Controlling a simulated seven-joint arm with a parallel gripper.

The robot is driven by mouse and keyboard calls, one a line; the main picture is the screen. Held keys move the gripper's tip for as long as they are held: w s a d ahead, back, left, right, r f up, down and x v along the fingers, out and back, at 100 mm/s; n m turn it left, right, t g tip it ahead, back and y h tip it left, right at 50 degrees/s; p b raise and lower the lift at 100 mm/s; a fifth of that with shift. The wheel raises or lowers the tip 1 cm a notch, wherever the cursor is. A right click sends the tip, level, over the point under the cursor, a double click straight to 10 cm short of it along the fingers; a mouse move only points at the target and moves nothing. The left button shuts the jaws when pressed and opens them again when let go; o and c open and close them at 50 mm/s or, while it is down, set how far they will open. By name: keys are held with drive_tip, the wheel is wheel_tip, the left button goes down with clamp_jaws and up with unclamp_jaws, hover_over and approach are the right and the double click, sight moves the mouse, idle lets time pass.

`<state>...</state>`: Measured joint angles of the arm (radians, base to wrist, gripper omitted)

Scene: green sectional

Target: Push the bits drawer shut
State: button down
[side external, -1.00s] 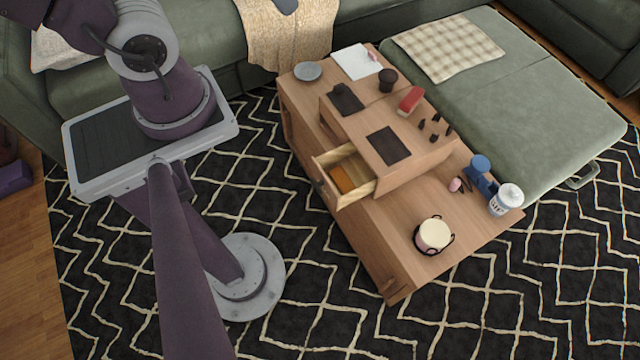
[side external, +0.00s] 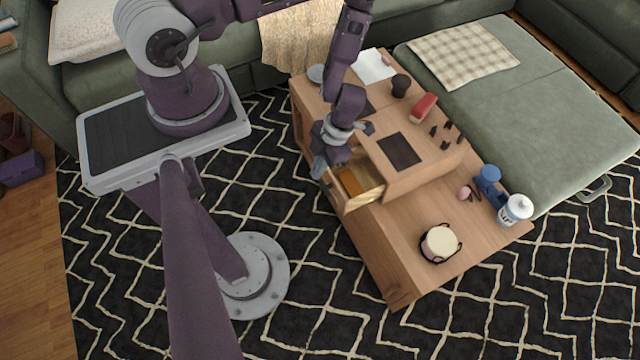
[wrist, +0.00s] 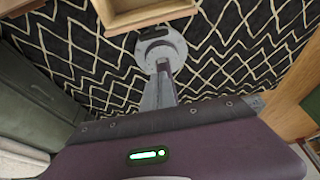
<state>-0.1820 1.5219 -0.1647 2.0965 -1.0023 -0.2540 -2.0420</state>
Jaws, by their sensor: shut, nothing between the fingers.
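In the wrist view, the pale corner of a wooden box, likely the drawer (wrist: 150,17), shows at the top edge; the fingertips do not show clearly.
On the chest lie a dark mat (side external: 399,151), a red object (side external: 423,107) and several small dark pieces. A round cream-topped container (side external: 440,243), a blue object (side external: 488,180) and a white bottle (side external: 515,210) stand on the table. Patterned rug lies before the drawer.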

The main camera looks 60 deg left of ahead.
drive_tip(key=x, duration=1)
drive_tip(key=w, duration=0.4)
drive_tip(key=w, duration=1.2)
drive_tip(key=shift+w+r, duration=0.1)
drive_tip(key=shift+w, duration=0.65)
